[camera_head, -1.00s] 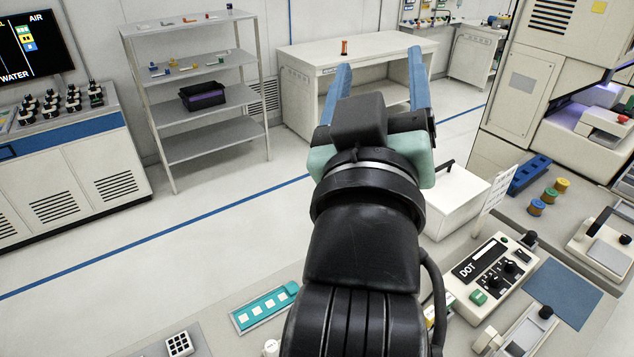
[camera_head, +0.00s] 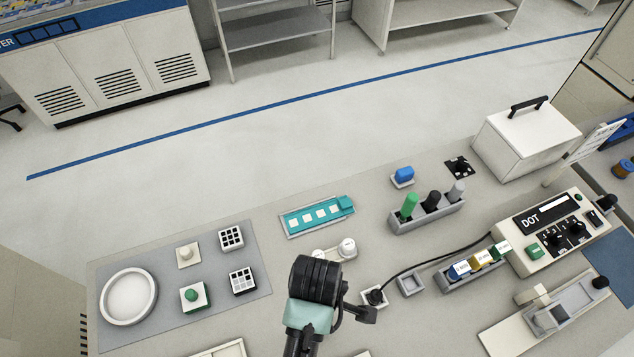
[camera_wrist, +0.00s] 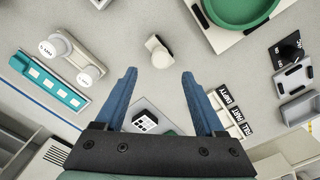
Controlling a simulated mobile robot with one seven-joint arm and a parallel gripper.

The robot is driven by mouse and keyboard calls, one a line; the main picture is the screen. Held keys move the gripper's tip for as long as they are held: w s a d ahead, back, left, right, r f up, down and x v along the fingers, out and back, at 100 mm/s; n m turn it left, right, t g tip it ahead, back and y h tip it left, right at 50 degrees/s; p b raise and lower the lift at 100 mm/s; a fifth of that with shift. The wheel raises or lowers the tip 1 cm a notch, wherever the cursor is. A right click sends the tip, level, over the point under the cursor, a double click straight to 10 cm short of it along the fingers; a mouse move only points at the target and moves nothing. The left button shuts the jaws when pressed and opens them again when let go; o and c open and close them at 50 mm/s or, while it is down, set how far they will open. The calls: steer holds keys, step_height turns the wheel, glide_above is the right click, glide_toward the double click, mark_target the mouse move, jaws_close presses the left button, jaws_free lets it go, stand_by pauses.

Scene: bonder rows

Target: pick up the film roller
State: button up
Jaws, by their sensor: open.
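A small cream piece with a rounded end (camera_wrist: 158,50), which looks like the film roller, lies on the bench in the wrist view. I cannot be sure of its identity. It is just beyond the gap between my fingertips, apart from them. My gripper (camera_wrist: 159,74) is open and empty, its two blue fingers spread over the bench. In the head view my arm reaches down at the bottom middle and hides the bench below it, and the cream piece does not show there.
A teal strip (camera_head: 318,215) and two white jars (camera_head: 347,247) stand close by. A black-and-white grid block (camera_wrist: 145,121) lies below the finger gap. A green dish (camera_wrist: 243,8) is at the top right. A tool rack (camera_head: 428,217) and DOT unit (camera_head: 543,233) stand to the right.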

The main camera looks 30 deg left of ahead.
steer(key=shift+d+f+p, duration=0.1)
steer(key=shift+f+p, duration=0.6)
steer(key=shift+f, duration=3.1)
jaws_close()
